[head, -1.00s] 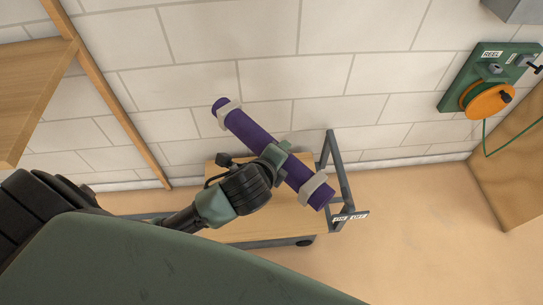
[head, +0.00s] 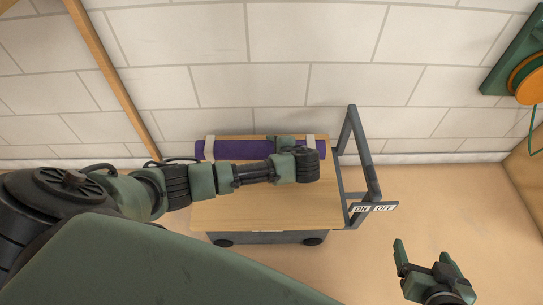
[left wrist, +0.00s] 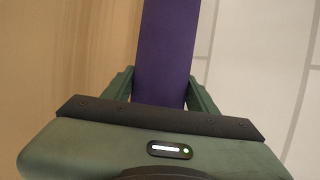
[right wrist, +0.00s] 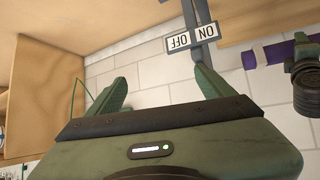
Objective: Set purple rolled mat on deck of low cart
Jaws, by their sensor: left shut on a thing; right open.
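The purple rolled mat (head: 240,150), with pale bands near its ends, lies lengthwise along the back edge of the low cart's wooden deck (head: 265,212), parallel to the wall. My left gripper (head: 286,146) is shut on it right of its middle. In the left wrist view the mat (left wrist: 165,50) runs between the two fingers. I cannot tell whether the mat touches the deck. My left arm crosses above the deck and hides part of it. My right gripper (head: 424,253) is open and empty, right of the cart. In the right wrist view part of the mat (right wrist: 272,52) shows.
The cart's grey handle frame (head: 362,165) with an ON/OFF label (head: 375,207) stands at its right end. A block wall (head: 280,60) is close behind. A wooden post (head: 112,75) leans at the left. An orange reel (head: 527,78) hangs at the right. Floor at right is clear.

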